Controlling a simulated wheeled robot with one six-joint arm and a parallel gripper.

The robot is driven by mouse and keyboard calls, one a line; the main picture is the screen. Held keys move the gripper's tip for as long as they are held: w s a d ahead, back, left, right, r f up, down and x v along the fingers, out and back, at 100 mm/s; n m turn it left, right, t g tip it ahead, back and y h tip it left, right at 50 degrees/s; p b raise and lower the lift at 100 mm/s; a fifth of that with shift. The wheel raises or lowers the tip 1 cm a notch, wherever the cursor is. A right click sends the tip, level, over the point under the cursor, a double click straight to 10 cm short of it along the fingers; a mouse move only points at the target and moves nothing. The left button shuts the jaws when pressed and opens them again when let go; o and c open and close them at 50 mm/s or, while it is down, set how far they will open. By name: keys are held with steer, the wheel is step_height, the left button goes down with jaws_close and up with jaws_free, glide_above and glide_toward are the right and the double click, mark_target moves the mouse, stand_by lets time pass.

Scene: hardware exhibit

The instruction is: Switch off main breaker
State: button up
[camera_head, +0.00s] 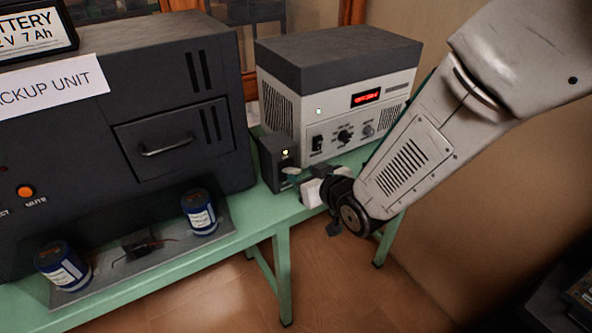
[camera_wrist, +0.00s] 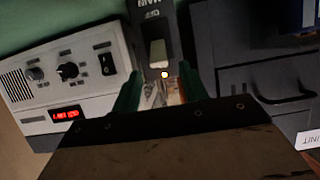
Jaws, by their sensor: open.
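The main breaker (camera_head: 274,163) is a small dark upright box on the green table, between the large dark cabinet and the grey power unit. Its front shows a lit yellowish lamp. In the wrist view, which is upside down, the breaker (camera_wrist: 172,28) carries part of a "MAIN" label and a pale switch lever (camera_wrist: 157,52). My gripper (camera_head: 294,173) is at the front of the breaker. In the wrist view its green fingers (camera_wrist: 160,72) are apart, one on each side of the lever and lamp, with nothing held. I cannot tell whether they touch the box.
The backup unit cabinet (camera_head: 75,135) stands left of the breaker, close to it. The white and grey power unit (camera_head: 335,95), with knobs and a red display, stands behind and right. A tray (camera_head: 108,272) with two blue cylinders lies at front left. Floor is open below the table.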

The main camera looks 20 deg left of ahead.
mark_target(298, 172)
steer(key=x, duration=0.5)
steer(key=shift+w, duration=0.1)
jaws_close()
steer(key=shift+f, duration=0.1)
